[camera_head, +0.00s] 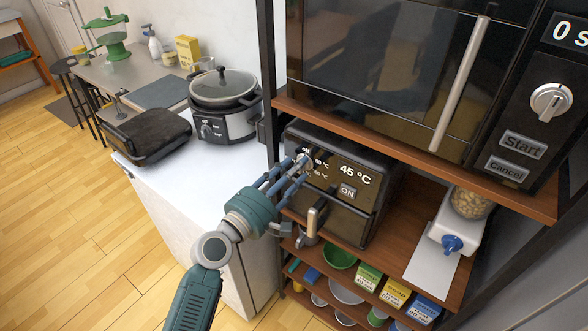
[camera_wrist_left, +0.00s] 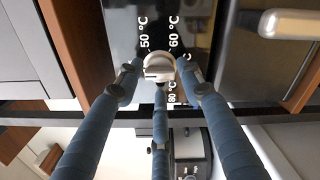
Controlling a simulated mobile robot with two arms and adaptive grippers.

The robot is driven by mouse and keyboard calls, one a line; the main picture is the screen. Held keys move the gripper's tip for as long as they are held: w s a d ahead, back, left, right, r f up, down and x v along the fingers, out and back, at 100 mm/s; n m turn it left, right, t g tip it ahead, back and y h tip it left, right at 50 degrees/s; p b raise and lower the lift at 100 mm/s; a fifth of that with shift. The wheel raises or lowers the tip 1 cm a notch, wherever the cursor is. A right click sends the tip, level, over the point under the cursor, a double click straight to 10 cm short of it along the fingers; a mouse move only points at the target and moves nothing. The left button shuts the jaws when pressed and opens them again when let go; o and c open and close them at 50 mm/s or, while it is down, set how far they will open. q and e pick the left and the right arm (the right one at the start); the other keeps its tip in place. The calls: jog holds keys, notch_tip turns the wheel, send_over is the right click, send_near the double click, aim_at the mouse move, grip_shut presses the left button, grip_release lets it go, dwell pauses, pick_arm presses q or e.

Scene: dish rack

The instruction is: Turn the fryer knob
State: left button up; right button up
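The black fryer (camera_head: 370,215) stands on the wooden shelf under the microwave. Its front shows "45 °C" and an "ON" button (camera_head: 348,191). In the left wrist view the fryer knob (camera_wrist_left: 159,68) is round and pale, with temperature marks such as 50, 60 and 80 °C around it. My left gripper (camera_head: 300,165) is at the fryer's upper front left, largely covering the knob in the head view. Its blue fingers (camera_wrist_left: 158,80) are spread open, with tips to both sides of the knob and one below it. Contact cannot be told. My right gripper is not in view.
The fryer handle (camera_head: 313,220) sticks out below the gripper. The microwave (camera_head: 400,70) is above on its shelf. A slow cooker (camera_head: 223,125) and a black grill (camera_head: 150,135) stand on the white counter at left. A dispenser (camera_head: 455,238) stands right of the fryer.

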pick_arm(q)
jog(key=shift+s, duration=0.2)
jog(key=shift+v, duration=0.85)
jog(key=v, duration=0.6)
jog(key=shift+f, duration=0.1)
dwell(0.4)
